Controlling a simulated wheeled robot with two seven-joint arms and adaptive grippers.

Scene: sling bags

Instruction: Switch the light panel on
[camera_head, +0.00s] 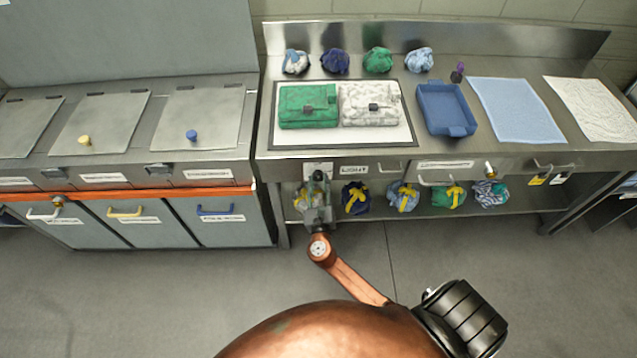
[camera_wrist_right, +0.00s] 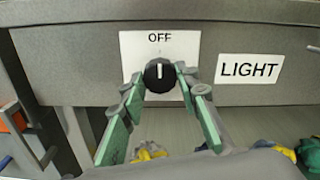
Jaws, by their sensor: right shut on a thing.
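The light knob (camera_wrist_right: 158,70) is round and black, on a white plate (camera_wrist_right: 135,45) on the table's front. Its white pointer line stands upright, toward the word OFF. A LIGHT label (camera_wrist_right: 250,69) is right of it. My right gripper (camera_wrist_right: 161,80) is shut on the knob, one green-grey finger on each side. In the head view my right gripper (camera_head: 318,182) is at the front edge of the steel table and covers most of the knob. The light panel (camera_head: 345,136) is a white, dark-framed board on the table. My left gripper is not in view.
A green folded bag (camera_head: 308,108) and a white patterned one (camera_head: 370,104) lie on the panel. A blue tray (camera_head: 446,108) and a blue cloth (camera_head: 518,110) lie to the right. Several bundles sit on the shelf below. Lidded bins (camera_head: 200,118) stand left.

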